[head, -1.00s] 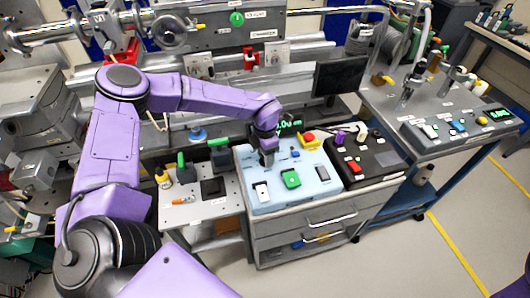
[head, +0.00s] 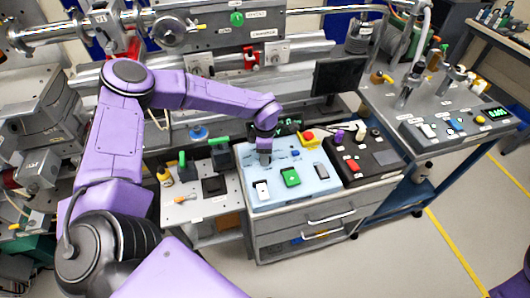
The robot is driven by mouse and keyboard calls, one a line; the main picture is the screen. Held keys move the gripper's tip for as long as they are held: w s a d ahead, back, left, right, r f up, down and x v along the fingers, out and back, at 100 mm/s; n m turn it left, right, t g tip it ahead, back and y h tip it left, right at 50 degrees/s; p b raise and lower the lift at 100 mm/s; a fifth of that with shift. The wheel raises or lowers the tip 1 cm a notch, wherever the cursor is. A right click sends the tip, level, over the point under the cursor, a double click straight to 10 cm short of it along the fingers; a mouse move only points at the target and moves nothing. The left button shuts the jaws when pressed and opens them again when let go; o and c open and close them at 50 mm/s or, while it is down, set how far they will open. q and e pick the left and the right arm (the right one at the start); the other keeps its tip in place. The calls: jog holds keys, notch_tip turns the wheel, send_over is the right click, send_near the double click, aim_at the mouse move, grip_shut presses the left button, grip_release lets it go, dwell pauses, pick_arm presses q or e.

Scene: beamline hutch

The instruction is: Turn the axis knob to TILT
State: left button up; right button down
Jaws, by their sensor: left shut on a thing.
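The light blue control panel (head: 282,189) sits on the grey drawer cabinet. My left gripper (head: 265,158) points down at the panel's back left part. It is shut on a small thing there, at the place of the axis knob. The gripper hides the knob, so neither its pointer nor the TILT mark can be read. My right gripper is not in view.
A dark monitor (head: 338,76) rises behind. The floor at the right is clear.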

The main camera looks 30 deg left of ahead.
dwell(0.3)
pick_arm(q)
jog(key=o, duration=1.1)
jog(key=shift+c, duration=0.2)
jog(key=shift+r, duration=0.1)
notch_tip(320, 180, up, 10)
jog(key=b, duration=0.2)
jog(key=shift+r, duration=0.2)
